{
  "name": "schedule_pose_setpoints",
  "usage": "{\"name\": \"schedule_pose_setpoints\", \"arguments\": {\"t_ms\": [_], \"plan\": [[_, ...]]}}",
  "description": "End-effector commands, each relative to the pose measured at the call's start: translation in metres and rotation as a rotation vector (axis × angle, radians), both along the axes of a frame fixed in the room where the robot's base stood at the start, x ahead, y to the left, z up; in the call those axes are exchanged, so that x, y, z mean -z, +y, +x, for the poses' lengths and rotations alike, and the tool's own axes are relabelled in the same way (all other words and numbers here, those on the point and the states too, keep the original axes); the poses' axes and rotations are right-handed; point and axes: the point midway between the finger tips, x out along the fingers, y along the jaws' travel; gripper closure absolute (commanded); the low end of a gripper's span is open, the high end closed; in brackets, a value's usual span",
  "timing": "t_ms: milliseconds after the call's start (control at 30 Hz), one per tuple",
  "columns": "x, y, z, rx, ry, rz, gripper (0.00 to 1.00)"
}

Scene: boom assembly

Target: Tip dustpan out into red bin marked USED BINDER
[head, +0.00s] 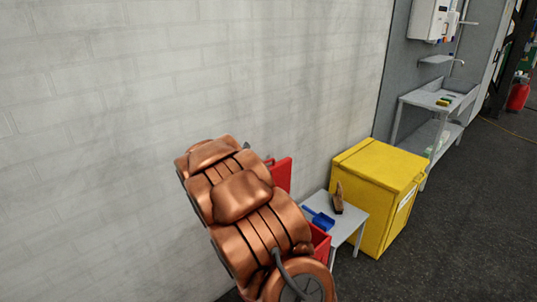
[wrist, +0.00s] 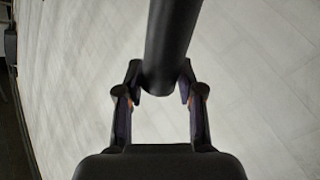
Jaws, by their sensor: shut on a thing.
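A blue dustpan (head: 320,219) lies on a small light-grey table (head: 349,222) in the head view. A red bin (head: 320,242) stands just left of this table, mostly hidden behind my copper-coloured arm. Its raised red lid (head: 283,173) shows above the arm, and no marking can be read. My gripper (wrist: 160,96) is shut on a dark cylindrical bar (wrist: 172,45) in the wrist view. The bar runs up out of the picture, so I cannot tell what it belongs to. My gripper is hidden in the head view.
A brown brush-like object (head: 338,198) stands on the small table beside the dustpan. A yellow cabinet (head: 375,195) stands right of it. A grey bench (head: 440,100) is farther back. A pale brick wall (head: 200,70) is close on the left. Dark floor (head: 480,210) is clear at right.

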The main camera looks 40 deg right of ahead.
Motion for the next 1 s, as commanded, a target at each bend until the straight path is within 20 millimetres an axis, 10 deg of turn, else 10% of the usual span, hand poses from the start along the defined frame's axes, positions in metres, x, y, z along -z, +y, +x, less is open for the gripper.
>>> {"name": "schedule_pose_setpoints", "arguments": {"t_ms": [700,1000], "plan": [[-0.037,0.226,0.055,-0.569,-0.004,-0.003,1.00],[-0.047,0.288,0.064,-0.719,-0.006,-0.001,1.00]]}}
